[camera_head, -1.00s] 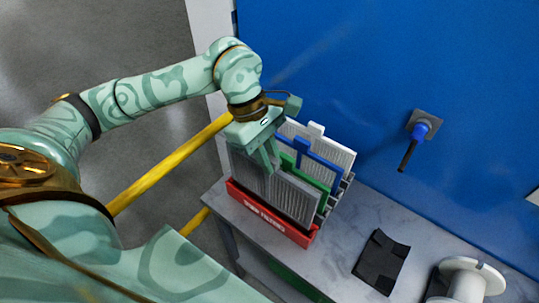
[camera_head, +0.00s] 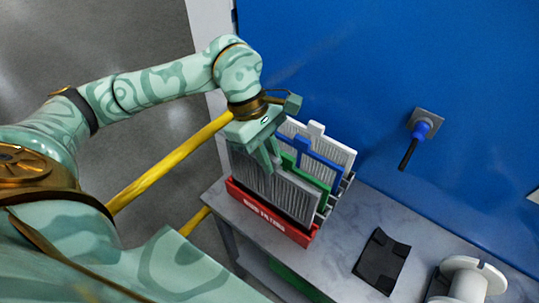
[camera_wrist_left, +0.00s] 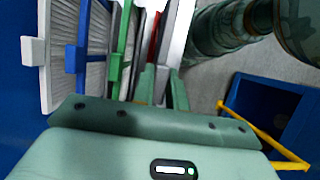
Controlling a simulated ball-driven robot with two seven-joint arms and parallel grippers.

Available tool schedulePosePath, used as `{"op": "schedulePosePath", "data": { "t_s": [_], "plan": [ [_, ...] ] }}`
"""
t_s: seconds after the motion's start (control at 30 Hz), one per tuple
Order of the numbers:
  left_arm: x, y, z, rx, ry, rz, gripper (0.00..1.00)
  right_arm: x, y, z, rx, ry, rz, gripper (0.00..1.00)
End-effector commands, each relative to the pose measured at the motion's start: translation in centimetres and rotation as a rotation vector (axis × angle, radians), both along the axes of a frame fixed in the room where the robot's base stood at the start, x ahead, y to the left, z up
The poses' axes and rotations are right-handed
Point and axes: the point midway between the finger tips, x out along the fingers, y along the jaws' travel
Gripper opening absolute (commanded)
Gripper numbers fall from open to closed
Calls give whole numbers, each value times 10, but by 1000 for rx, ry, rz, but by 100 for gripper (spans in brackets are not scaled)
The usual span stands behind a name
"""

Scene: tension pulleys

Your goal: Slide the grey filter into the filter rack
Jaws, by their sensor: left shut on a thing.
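The grey filter (camera_head: 290,194) stands upright at the front of the filter rack, just behind the rack's red labelled front (camera_head: 270,219). My left gripper (camera_head: 272,165) is above it, shut on its top edge. In the left wrist view the left gripper's fingers (camera_wrist_left: 160,88) close on the grey filter, whose pale edge (camera_wrist_left: 177,40) shows beyond them. Behind it in the rack stand a green-framed filter (camera_head: 312,177), a blue-framed filter (camera_head: 318,160) and a white filter (camera_head: 340,153). The grey filter's lower edge is hidden by the red front. My right gripper is not in view.
The rack stands on a grey marble-look table (camera_head: 340,226). A black pad (camera_head: 381,262) and a white spool-like part (camera_head: 465,280) lie to the right. A blue wall (camera_head: 400,60) with a blue-and-black handle (camera_head: 415,138) rises behind. Yellow bars (camera_head: 170,172) pass at left.

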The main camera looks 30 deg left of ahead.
Motion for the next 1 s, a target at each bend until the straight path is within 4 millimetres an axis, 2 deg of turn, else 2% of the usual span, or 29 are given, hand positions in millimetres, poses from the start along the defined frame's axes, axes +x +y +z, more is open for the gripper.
{"op": "schedulePosePath", "data": {
  "t_s": [0.27, 1.0],
  "plan": [
    [0, 0, -2, 0, 1, 0, 0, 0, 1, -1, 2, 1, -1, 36],
    [0, 1, -28, 1, 1, 1, 0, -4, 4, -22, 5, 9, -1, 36]
  ]
}}
